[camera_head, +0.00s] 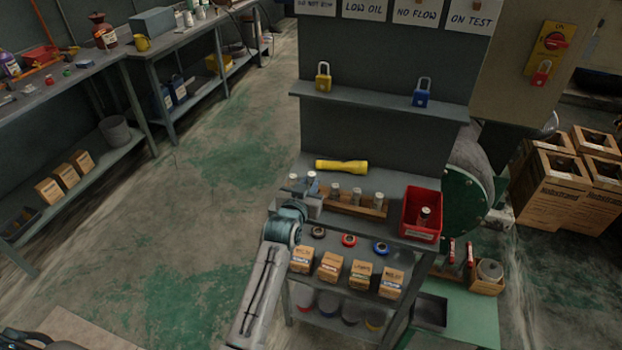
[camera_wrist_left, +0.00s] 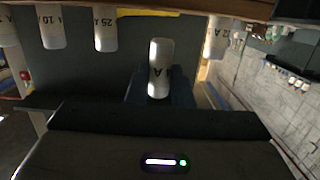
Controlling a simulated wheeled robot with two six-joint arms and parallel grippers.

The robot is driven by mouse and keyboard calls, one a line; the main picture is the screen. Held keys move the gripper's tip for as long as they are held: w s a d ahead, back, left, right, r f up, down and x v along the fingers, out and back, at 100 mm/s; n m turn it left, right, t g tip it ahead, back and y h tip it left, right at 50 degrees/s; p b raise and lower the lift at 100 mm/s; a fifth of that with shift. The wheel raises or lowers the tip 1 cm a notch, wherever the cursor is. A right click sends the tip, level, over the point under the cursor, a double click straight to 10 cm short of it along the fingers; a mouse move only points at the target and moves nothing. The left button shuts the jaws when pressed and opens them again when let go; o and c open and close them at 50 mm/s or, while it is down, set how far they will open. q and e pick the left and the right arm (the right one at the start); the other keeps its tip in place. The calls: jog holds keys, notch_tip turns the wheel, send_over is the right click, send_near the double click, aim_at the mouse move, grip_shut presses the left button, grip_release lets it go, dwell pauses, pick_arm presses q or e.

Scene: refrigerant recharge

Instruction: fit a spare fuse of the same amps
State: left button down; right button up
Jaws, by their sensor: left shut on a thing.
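My left gripper (camera_head: 312,184) is at the left end of the wooden fuse rack (camera_head: 372,211), shut on a pale fuse (camera_wrist_left: 160,68). In the head view several fuses (camera_head: 355,195) stand upright in the rack. A red bin (camera_head: 408,228) to the right holds one fuse (camera_head: 424,216). My right gripper is out of view.
A yellow torch (camera_head: 341,166) lies behind the rack. Padlocks (camera_head: 323,76) stand on the upper ledge. A switch box (camera_head: 547,50) is at the upper right.

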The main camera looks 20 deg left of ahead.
pick_arm(q)
jog(key=shift+s+r+p, duration=0.1)
jog(key=shift+s+p, duration=0.8)
jog(key=shift+s, duration=0.9)
jog(key=shift+s+a+p, duration=0.1)
jog(key=shift+s+p, duration=0.4)
jog(key=shift+s, duration=0.8)
